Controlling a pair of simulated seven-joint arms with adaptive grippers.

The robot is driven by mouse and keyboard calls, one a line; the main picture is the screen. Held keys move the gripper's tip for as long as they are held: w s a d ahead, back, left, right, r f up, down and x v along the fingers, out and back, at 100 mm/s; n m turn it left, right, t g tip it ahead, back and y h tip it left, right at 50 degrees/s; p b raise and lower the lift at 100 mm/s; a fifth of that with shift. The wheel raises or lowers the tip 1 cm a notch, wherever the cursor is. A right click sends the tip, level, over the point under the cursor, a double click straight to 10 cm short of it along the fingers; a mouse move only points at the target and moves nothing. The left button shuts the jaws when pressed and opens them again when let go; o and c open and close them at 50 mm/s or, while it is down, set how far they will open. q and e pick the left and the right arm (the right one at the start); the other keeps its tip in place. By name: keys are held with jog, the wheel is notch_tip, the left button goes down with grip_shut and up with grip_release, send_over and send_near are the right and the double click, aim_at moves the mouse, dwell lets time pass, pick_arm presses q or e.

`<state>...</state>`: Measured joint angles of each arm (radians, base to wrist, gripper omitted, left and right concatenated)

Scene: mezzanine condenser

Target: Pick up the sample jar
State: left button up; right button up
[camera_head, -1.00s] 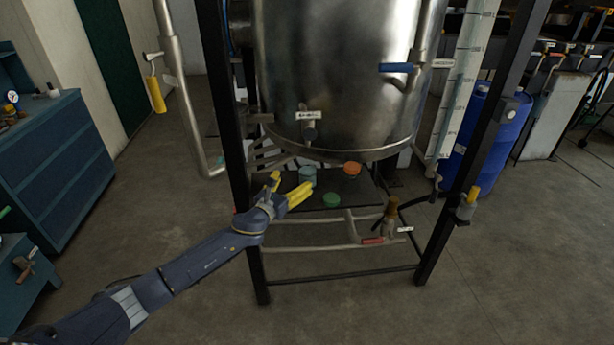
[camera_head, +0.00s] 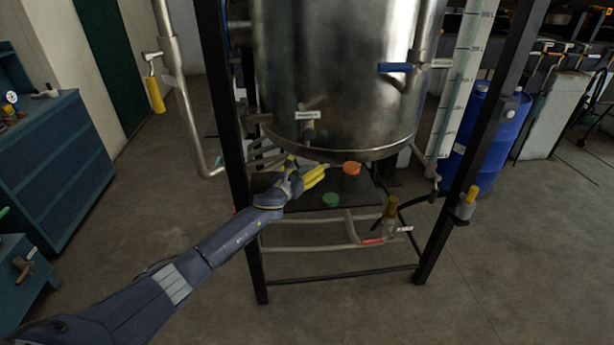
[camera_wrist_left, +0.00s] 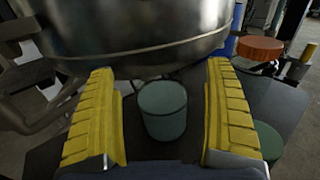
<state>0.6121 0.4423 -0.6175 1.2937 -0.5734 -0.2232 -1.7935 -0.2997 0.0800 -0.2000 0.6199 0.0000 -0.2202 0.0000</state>
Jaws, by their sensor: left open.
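A grey-teal jar (camera_wrist_left: 163,112) stands upright between the spread fingers in the left wrist view, apart from both; I take it for the sample jar. In the head view my left gripper hides it. My left gripper (camera_head: 304,169) is open and empty, its yellow fingers reaching in under the steel vessel; it also shows in the left wrist view (camera_wrist_left: 160,72). An orange-topped item (camera_head: 352,168) and a green item (camera_head: 331,200) are to the right of the gripper. My right gripper is not in view.
The steel vessel (camera_head: 345,75) hangs low over the dark shelf (camera_head: 355,190). Black frame posts stand left (camera_head: 236,150) and right (camera_head: 470,150). The floor in front is clear.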

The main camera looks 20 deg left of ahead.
pick_arm(q)
jog(key=shift+w+d, duration=0.1)
jog(key=shift+w, duration=0.3)
jog(key=c, duration=1.5)
jog(key=shift+r, duration=0.15)
